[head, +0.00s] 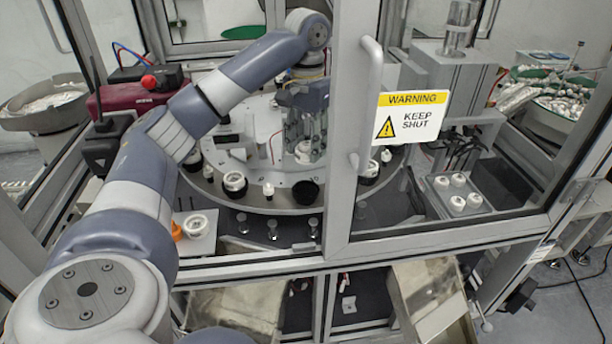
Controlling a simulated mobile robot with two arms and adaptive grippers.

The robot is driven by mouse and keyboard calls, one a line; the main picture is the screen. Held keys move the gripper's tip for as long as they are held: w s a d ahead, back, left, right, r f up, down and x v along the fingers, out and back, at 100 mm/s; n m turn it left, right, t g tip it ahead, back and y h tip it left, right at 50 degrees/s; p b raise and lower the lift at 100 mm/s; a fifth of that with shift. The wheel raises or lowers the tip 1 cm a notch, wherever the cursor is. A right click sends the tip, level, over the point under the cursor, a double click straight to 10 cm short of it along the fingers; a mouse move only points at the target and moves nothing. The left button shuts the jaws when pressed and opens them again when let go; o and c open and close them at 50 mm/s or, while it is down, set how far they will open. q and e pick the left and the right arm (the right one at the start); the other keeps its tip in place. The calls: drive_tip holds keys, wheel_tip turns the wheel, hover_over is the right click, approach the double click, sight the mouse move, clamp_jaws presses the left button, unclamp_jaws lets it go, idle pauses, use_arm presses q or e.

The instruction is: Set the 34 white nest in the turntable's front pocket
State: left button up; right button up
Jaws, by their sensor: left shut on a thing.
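My left gripper (304,140) is inside the cell, pointing down over the front half of the round turntable (255,120). It is shut on a white nest (304,153), held low between the fingers; any number on it is too small to read. A dark, round pocket (305,193) sits at the turntable's front rim, just below the gripper in the picture. I cannot tell whether the nest touches the turntable. The door frame hides part of the turntable to the right. My right gripper is not in view.
A white nest in a dark ring (235,182) sits on the rim to the left. Another white ring (196,224) lies on a plate at the front left, beside an orange part (176,231). The warning-labelled door (412,115) stands right of my arm. Several white parts (458,203) sit farther right.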

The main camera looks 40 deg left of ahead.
sight(307, 160)
use_arm(q)
drive_tip(key=f, duration=0.2)
drive_tip(key=s+f, duration=0.1)
drive_tip(key=f, duration=0.1)
drive_tip(key=shift+d, duration=0.35)
drive_tip(key=shift+w+f+p, duration=0.15)
drive_tip(key=shift+f+p, duration=0.15)
drive_tip(key=shift+p, duration=0.05)
wheel_tip(307, 160, down, 4)
drive_tip(key=shift+a+f+p, duration=0.1)
drive_tip(key=shift+f+p, duration=0.05)
drive_tip(key=shift+p, duration=0.5)
drive_tip(key=shift+c, duration=0.4)
drive_tip(key=o, duration=0.8)
drive_tip(key=shift+w+f, duration=0.1)
drive_tip(key=o, duration=0.3)
drive_tip(key=shift+w+a, duration=0.1)
drive_tip(key=shift+o, duration=0.2)
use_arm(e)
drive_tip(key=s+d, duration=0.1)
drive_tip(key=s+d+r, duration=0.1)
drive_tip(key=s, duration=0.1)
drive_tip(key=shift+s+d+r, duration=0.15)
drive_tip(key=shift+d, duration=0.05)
